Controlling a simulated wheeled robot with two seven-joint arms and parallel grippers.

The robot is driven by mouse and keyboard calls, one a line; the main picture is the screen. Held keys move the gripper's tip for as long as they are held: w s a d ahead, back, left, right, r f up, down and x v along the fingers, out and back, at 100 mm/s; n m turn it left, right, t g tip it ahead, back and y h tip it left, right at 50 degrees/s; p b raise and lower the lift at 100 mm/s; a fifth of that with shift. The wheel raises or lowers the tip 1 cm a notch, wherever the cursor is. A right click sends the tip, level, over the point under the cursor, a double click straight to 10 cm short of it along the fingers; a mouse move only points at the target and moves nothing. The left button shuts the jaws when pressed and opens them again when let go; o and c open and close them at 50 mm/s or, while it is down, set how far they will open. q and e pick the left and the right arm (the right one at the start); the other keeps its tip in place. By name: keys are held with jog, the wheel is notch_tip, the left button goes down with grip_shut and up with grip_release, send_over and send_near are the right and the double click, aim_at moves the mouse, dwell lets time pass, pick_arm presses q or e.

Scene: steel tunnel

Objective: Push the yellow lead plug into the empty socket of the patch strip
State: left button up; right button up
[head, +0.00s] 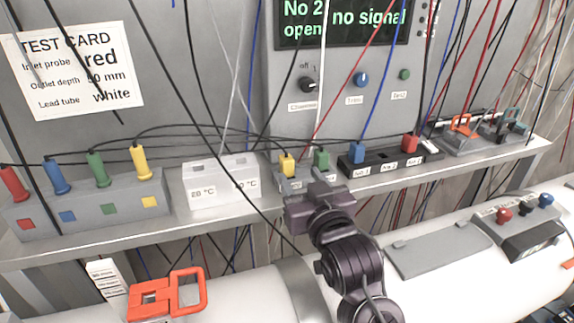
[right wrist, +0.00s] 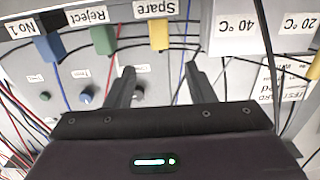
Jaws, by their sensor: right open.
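A yellow plug (head: 287,163) stands in a small grey holder (head: 292,186) on the shelf, beside a green plug (head: 321,158). In the right wrist view, the yellow plug (right wrist: 158,36) is by an upside-down label reading Spare, the green plug (right wrist: 102,40) by Reject. The black patch strip (head: 432,155) carries a blue plug (head: 357,152) at its left and a red plug (head: 410,142) towards its right; no plug shows between them. My right gripper (head: 318,184) is open in front of the holder. Its fingers (right wrist: 160,75) point towards the yellow plug, not closed on it. My left gripper is not in view.
A temperature block (head: 220,182) stands close left of the holder. A grey box (head: 85,207) with several coloured plugs, one also yellow (head: 138,160), is further left. Cables hang across the area. A white pipe (head: 235,290) with an orange clamp (head: 168,294) runs below the shelf.

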aim_at(289, 162)
jog(key=shift+w+a+f+p, duration=0.2)
jog(key=shift+w, duration=0.35)
jog(key=shift+w+a+f+p, duration=0.15)
jog(key=shift+w+a+p, duration=0.05)
jog(key=shift+w, duration=0.35)
jog(key=p+x, duration=0.2)
jog(key=x, duration=0.3)
jog(key=shift+r, duration=0.1)
jog(key=shift+w+a, duration=0.15)
jog(key=shift+w, duration=0.1)
jog(key=shift+s, duration=0.1)
jog(key=c, duration=1.1)
jog(key=shift+o, duration=0.2)
